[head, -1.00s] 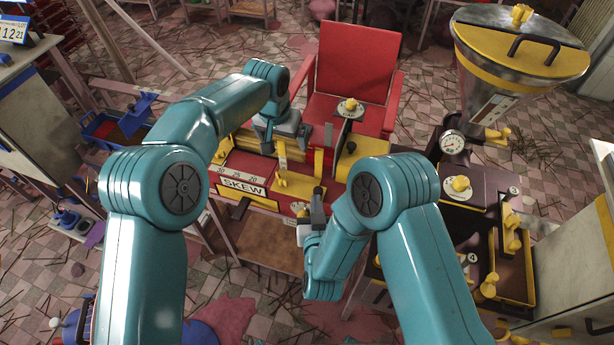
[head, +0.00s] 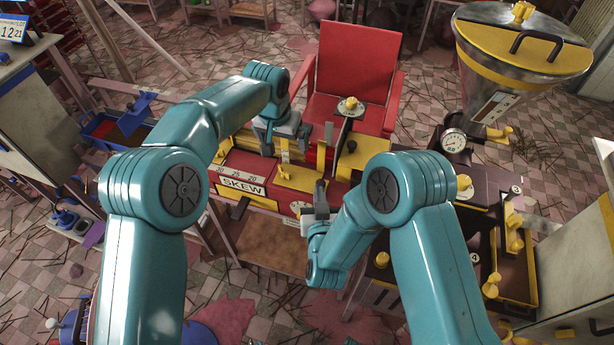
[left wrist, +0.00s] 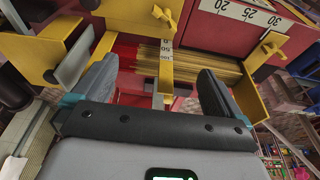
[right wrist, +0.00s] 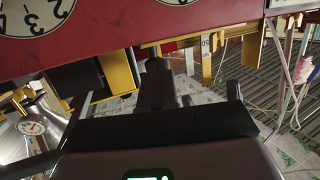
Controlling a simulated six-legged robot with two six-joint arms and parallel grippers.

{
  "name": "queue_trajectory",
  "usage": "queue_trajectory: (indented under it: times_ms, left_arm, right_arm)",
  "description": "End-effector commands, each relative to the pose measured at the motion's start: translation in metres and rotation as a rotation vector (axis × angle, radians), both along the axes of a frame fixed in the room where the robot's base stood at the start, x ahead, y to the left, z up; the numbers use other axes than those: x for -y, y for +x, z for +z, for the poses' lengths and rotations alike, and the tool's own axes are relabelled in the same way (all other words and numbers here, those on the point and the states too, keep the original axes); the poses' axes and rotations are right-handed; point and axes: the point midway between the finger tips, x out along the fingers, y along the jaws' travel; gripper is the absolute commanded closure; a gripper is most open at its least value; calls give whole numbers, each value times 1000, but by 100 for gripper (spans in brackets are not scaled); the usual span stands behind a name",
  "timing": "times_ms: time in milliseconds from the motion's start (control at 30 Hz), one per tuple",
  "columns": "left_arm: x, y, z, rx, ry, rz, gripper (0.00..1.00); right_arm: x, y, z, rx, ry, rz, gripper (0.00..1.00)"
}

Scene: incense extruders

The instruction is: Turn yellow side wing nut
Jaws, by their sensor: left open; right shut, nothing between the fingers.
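A yellow wing nut (head: 286,172) shows on the yellow plate of the red SKEW machine (head: 242,186) in the head view. The left wrist view shows two yellow wing nuts, one at the top middle (left wrist: 166,15) and one at the upper right (left wrist: 270,48). I cannot tell which is the side one. My left gripper (head: 284,146) is open over the machine's back part. Its fingers straddle a yellow post with a white scale (left wrist: 165,60), apart from both nuts. My right gripper (head: 321,187) is shut and empty at the machine's front right, apart from the wing nut.
A red chair-like frame (head: 357,65) stands behind the machine. A dark machine with yellow knobs (head: 480,215) and a steel hopper with a yellow lid (head: 515,60) stand at the right. A blue bin (head: 105,130) is at the left. A brown lower shelf (head: 265,243) is clear.

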Motion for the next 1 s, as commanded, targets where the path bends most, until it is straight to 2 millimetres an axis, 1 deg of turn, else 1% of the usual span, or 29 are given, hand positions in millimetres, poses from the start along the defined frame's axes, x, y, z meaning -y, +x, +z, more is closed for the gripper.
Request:
queue_trajectory:
  times_ms: [400,467,500,567,600,667,700,733,867,900,967,1000]
  left_arm:
    - [0,0,-6,0,0,0,0]
    - [0,0,-5,-1,-3,3,20]
    - [-1,-1,-6,-7,-14,15,33]
    - [-3,-4,-8,-24,-51,56,52]
    - [-4,-8,-10,-44,-92,102,65]
    - [-8,-15,-13,-89,-182,211,85]
    - [-10,-21,-16,-129,-257,304,98]
    - [-12,-26,-17,-163,-318,388,100]
    - [-27,-45,-17,-335,-596,829,100]
    - [-34,-49,-16,-389,-676,977,100]
    - [-45,-55,-15,-471,-788,1203,100]
    - [-54,-58,-14,-522,-853,1351,100]
  right_arm:
    - [5,13,0,1,2,-4,100]
    - [4,12,0,0,2,-2,100]
    - [4,12,0,0,2,-2,100]
    - [4,12,0,0,2,-2,100]
    - [4,12,0,0,2,-2,100]
    - [4,12,0,0,2,-2,100]
    - [4,12,0,0,2,-2,100]
    - [4,12,0,0,2,-2,100]
    - [4,12,0,0,2,-2,100]
    - [4,12,0,0,2,-2,100]
    - [4,12,0,0,2,-1,100]
    - [4,12,0,0,2,-1,100]
